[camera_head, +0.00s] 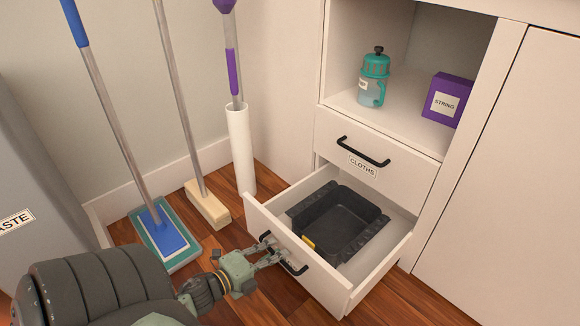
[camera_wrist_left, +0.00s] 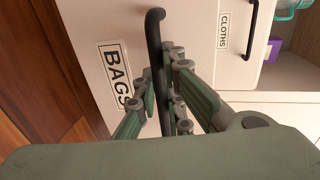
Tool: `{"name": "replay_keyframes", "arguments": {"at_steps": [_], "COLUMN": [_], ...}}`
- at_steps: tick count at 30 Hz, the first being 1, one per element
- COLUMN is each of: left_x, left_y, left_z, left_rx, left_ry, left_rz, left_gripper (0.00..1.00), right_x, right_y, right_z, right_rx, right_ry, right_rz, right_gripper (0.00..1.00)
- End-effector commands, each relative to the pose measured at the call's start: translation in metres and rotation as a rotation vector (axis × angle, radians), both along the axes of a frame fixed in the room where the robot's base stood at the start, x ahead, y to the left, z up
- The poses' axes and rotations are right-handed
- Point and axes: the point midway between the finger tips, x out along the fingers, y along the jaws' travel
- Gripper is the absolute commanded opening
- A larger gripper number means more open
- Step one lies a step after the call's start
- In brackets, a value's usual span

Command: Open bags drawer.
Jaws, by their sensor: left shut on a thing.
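The bags drawer (camera_head: 300,259) is the lower drawer of the white cabinet and stands pulled out in the head view. A black tray with a yellow item at its front edge lies inside it. The drawer front shows in the left wrist view with its BAGS label (camera_wrist_left: 116,73). My left gripper (camera_head: 272,255) is shut on the black bar handle (camera_head: 292,267) of this drawer. The handle also shows between the fingers in the left wrist view (camera_wrist_left: 156,55). My right gripper is in neither view.
The CLOTHS drawer (camera_head: 398,170) above is closed. A teal bottle (camera_head: 373,82) and a purple STRING box (camera_head: 448,98) stand on the open shelf. A blue mop (camera_head: 161,232), a broom (camera_head: 208,205) and a white tube (camera_head: 240,150) stand left. A grey waste bin (camera_head: 30,170) is far left.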

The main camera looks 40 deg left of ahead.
Motion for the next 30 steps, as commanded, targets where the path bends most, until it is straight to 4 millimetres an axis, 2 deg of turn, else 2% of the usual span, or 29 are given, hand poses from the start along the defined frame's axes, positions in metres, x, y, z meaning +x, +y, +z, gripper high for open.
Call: {"name": "replay_keyframes", "arguments": {"at_steps": [3,9,15,26,27,30], "left_x": [-0.023,-0.045,-0.053,-0.054,-0.054,-0.054], "left_y": [0.001,0.002,0.003,0.002,0.002,0.003], "left_z": [0.001,0.000,0.000,0.000,0.000,0.000], "left_rx": [-0.003,-0.001,-0.002,-0.002,-0.001,-0.001], "left_ry": [0.003,0.001,-0.001,-0.001,-0.001,-0.001], "left_rz": [0.001,-0.002,-0.003,-0.004,-0.004,-0.003], "left_gripper": [0.00,0.00,0.00,0.00,0.12,0.21], "right_x": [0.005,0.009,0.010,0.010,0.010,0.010], "right_y": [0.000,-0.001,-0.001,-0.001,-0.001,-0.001], "right_z": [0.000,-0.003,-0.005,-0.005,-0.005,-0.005], "right_rx": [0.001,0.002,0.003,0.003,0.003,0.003], "right_ry": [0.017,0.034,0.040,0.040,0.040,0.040], "right_rz": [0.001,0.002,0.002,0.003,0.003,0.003], "right_gripper": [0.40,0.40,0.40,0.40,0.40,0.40]}}
